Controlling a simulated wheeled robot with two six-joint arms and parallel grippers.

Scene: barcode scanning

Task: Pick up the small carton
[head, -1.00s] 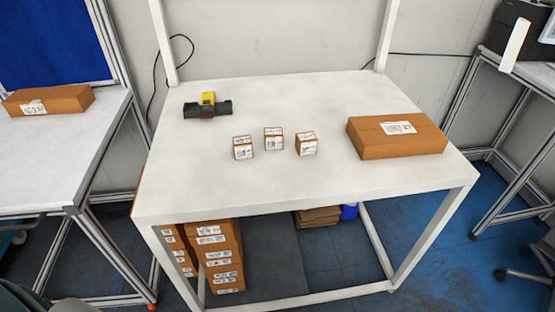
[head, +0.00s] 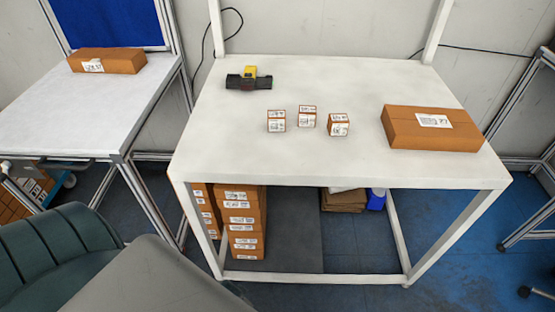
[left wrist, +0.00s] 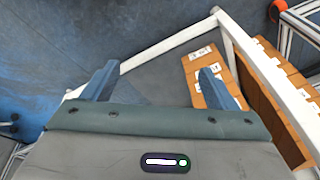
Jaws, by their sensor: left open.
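Three small cartons stand close together near the middle of the white table (head: 230,150) in the head view: a left one (head: 276,121), a middle one (head: 307,117) and a right one (head: 339,125). Each is brown with white printed labels. My left gripper (left wrist: 155,85) shows in the left wrist view, with its two blue-grey fingers spread apart and nothing between them. It is over the floor by the table's frame, away from the small cartons. My right gripper is not in view.
A black and yellow scanner (head: 249,78) lies at the table's back left. A large flat box (head: 430,128) lies at the right. Stacked boxes (head: 241,222) stand under the table. Another table (head: 90,115) with a long box (head: 107,60) is at the left.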

